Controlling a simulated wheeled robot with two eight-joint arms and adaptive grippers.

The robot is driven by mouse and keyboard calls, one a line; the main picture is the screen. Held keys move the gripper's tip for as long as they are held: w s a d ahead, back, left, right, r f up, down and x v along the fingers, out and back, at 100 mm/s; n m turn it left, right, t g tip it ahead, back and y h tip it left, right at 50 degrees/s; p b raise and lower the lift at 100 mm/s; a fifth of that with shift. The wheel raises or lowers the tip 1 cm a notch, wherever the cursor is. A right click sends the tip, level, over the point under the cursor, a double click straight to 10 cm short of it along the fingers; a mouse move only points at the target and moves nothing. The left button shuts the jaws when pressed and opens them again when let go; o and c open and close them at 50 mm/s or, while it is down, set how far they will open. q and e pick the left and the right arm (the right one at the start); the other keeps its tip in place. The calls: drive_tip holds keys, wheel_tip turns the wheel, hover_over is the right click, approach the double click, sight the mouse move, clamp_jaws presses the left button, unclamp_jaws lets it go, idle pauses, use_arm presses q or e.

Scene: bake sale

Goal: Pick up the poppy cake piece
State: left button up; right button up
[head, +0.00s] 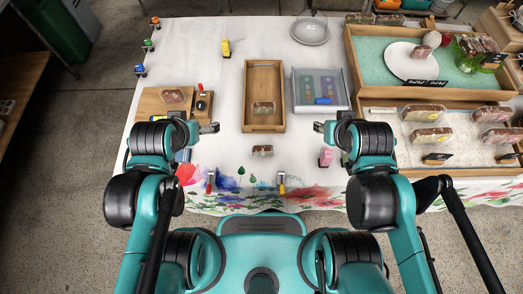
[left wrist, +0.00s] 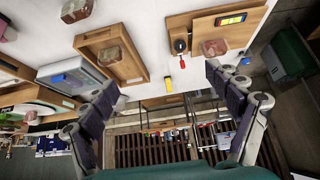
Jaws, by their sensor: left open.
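Several wrapped cake pieces are in view, and I cannot tell by label which is the poppy one. One cake piece (head: 172,95) lies on the wooden board (head: 148,106) at left; it also shows in the left wrist view (left wrist: 212,47). Another cake piece (head: 264,107) lies in the narrow wooden tray (head: 265,78). A third piece (head: 262,150) sits on the tablecloth in front of that tray. More pieces (head: 428,112) are in the right-hand tray. My left gripper (left wrist: 162,76) is open and empty, near the board's right front. My right gripper (head: 319,127) is right of the narrow tray; its jaw state is unclear.
A raised wooden tray with a teal base (head: 370,66) holds a white plate (head: 401,61). Small upright items, including a pink one (head: 326,156), stand near the front edge. The cloth behind the board is mostly clear.

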use_arm(q)
drive_tip(key=shift+w+d, duration=0.1)
drive_tip(key=c, duration=0.5)
drive_tip(key=shift+w+d+n, duration=0.2)
drive_tip(key=shift+d+n, duration=0.1)
drive_tip(key=shift+n, duration=0.1)
drive_tip(key=shift+c, duration=1.1)
drive_tip(key=n+g, duration=0.7)
drive_tip(key=n, duration=1)
hover_over(263, 148)
drive_tip(key=f, duration=1.5)
drive_tip(key=shift+w+d+f, duration=0.2)
drive_tip(key=shift+w+f, duration=0.05)
drive_tip(key=shift+s+d+f+n, duration=0.1)
drive_tip(key=shift+d+f+n, duration=0.1)
drive_tip(key=shift+f+n, duration=0.1)
drive_tip(key=shift+f+b, duration=0.35)
drive_tip(key=shift+f, duration=0.05)
drive_tip(key=f+b, duration=0.1)
drive_tip(key=f, duration=0.1)
drive_tip(key=f+b, duration=0.1)
drive_tip(key=f, duration=0.1)
drive_tip(key=f+b, duration=0.1)
drive_tip(key=f, duration=0.2)
drive_tip(key=shift+a+f+b, duration=0.1)
drive_tip(key=shift+a+b, duration=0.3)
drive_tip(key=shift+s, duration=0.1)
